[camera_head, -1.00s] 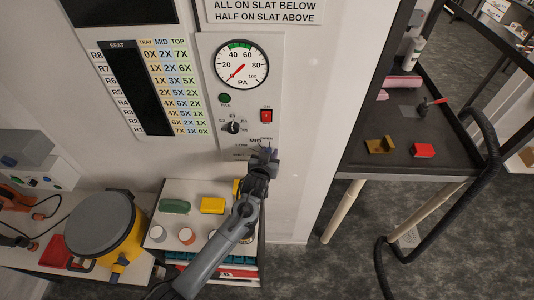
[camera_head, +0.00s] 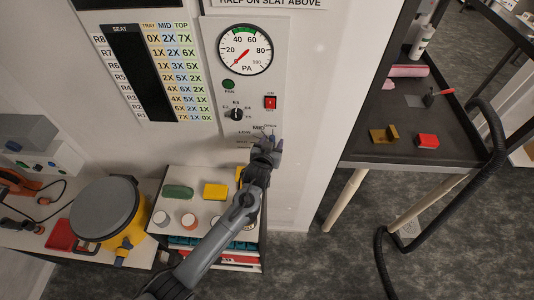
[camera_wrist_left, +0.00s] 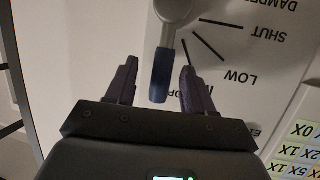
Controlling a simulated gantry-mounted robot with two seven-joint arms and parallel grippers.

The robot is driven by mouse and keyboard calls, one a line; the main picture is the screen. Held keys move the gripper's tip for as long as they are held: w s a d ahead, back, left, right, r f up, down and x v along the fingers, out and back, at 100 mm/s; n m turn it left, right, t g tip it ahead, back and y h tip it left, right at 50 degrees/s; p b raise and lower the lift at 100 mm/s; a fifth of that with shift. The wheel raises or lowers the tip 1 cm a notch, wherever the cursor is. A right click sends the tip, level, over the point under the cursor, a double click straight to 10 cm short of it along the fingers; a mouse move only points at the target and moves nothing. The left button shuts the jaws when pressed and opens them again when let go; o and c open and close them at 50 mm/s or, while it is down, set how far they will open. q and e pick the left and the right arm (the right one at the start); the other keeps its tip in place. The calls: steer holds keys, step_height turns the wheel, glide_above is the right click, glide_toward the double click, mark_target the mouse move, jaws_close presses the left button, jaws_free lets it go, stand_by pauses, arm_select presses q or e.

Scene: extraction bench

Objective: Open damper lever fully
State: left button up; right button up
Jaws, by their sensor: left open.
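The damper lever (camera_wrist_left: 172,12) has a grey arm and a blue grip (camera_wrist_left: 159,76). In the left wrist view it hangs down from its pivot at the top edge, past the SHUT and LOW lines, and its grip covers part of a label. My left gripper (camera_wrist_left: 158,84) is open, with one dark finger on each side of the blue grip and gaps on both sides. In the head view my left gripper (camera_head: 268,140) is at the lower part of the wall panel and hides most of the lever. My right gripper is not in view.
The panel (camera_head: 210,35) carries a pressure gauge (camera_head: 245,50), a red switch (camera_head: 270,102) and a black knob (camera_head: 237,114). Below stands a white-topped cart (camera_head: 176,238) with small items. A yellow drum (camera_head: 105,212) is at left, a dark bench (camera_head: 365,155) at right.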

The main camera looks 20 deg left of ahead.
arm_select(q)
steer(key=b+v, duration=0.1)
steer(key=v, duration=0.8)
steer(key=shift+s, duration=0.3)
steer(key=shift+r, duration=0.1)
steer(key=s+a+f+g+p, duration=0.35)
steer(key=s+f, duration=0.55)
steer(key=s, duration=0.5)
steer(key=s+a+r+m+g+p, duration=0.1)
steer(key=s+r+g, duration=0.2)
steer(key=s, duration=0.7)
steer(key=s+a+r+m+g+p, duration=0.1)
steer(key=s+r+g, duration=0.3)
steer(key=s, duration=0.6)
steer(key=shift+a+r+h+p, duration=0.2)
steer(key=shift+a+h+p, duration=0.15)
steer(key=shift+a, duration=0.4)
